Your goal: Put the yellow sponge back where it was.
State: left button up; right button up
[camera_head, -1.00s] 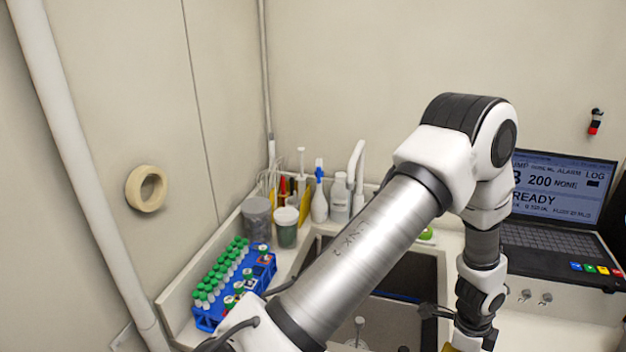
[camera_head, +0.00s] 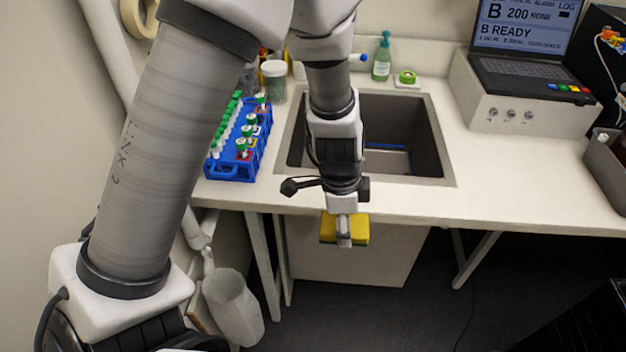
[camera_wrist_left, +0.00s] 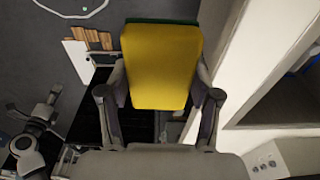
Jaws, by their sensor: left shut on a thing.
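The yellow sponge (camera_head: 359,229) has a dark green layer along one side. My left gripper (camera_head: 344,238) is shut on it and points down. The sponge hangs in the air in front of the counter's front edge, just below the countertop in the head view. In the left wrist view the sponge (camera_wrist_left: 160,65) sits between the two fingers, its yellow face toward the camera and a thin green edge at the top.
The sink (camera_head: 425,135) is set in the white counter (camera_head: 500,185). A blue tube rack (camera_head: 232,170) stands left of it. A laptop (camera_head: 525,75) sits on a box at right.

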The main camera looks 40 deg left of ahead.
pick_arm(q)
jog(key=shift+w+a+r+p, duration=0.15)
jog(key=shift+w+a+p, duration=0.05)
jog(key=shift+w+p, duration=0.4)
jog(key=shift+w+a+r+p, duration=0.1)
jog(key=shift+w+a+p, duration=0.05)
jog(key=shift+w+p, duration=0.4)
jog(key=w+a+p, duration=0.2)
jog(key=w+a, duration=0.1)
jog(key=w+a+f+p, duration=0.1)
jog(key=w+a+p, duration=0.1)
jog(key=w+a, duration=0.1)
jog(key=w+a+f+p, duration=0.1)
jog(key=w+a+p, duration=0.1)
jog(key=a+p, duration=0.1)
jog(key=shift+w+a, duration=0.4)
jog(key=shift+a, duration=0.35)
jog(key=f, duration=0.1)
jog(key=f+p, duration=0.1)
jog(key=f, duration=0.1)
jog(key=shift+w+a+f, duration=0.2)
jog(key=shift+f, duration=0.3)
jog(key=o, duration=1.1)
